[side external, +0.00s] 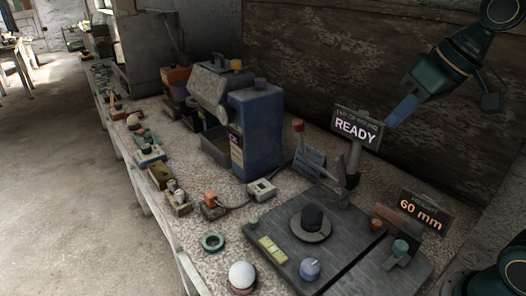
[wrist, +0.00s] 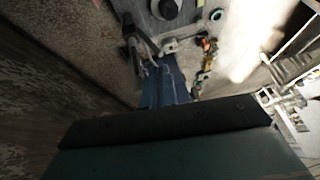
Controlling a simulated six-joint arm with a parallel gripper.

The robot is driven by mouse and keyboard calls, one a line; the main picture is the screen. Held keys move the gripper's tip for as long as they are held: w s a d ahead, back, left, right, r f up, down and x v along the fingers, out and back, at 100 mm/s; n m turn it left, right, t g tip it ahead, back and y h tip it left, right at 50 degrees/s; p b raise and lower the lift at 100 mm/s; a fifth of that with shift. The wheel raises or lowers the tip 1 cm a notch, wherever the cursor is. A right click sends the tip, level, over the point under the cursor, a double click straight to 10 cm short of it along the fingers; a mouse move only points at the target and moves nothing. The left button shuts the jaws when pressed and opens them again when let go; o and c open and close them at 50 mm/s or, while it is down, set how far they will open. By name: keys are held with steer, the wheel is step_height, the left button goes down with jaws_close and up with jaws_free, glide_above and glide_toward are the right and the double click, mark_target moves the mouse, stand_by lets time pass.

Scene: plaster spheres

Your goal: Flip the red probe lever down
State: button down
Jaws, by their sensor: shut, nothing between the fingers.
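A thin upright lever with a dull red knob (side external: 298,125) stands behind the dark work plate, left of the READY sign; I take it for the red probe lever. A dark round stand (side external: 312,222) sits on the plate, and part of what looks like it shows at the top of the wrist view (wrist: 166,8). My gripper (side external: 388,124) has blue fingers, shut and empty. It hangs in the air at upper right, beside the READY sign and apart from the lever. In the wrist view the shut fingers (wrist: 165,62) point towards the bench; the red knob cannot be made out there.
The READY sign (side external: 357,128) stands close to my fingers. A 60 mm sign (side external: 421,213) stands at right. A blue machine (side external: 257,128) is left of the lever. A white sphere (side external: 242,274) sits at the front edge. A wooden wall backs the bench.

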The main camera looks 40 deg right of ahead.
steer(key=w+d+y, duration=0.1)
steer(key=w+d, duration=0.3)
steer(key=w, duration=0.4)
steer(key=w+d+r+y, duration=0.1)
steer(key=w+d, duration=0.4)
steer(key=w, duration=0.4)
steer(key=shift+r+m+g+y, duration=0.3)
steer(key=shift+w+f, duration=0.1)
steer(key=a+r+x, duration=0.1)
steer(key=a+x, duration=0.1)
steer(key=x, duration=1)
steer(key=shift+a+f, duration=0.3)
steer(key=shift+a, duration=0.2)
steer(key=shift+a, duration=0.1)
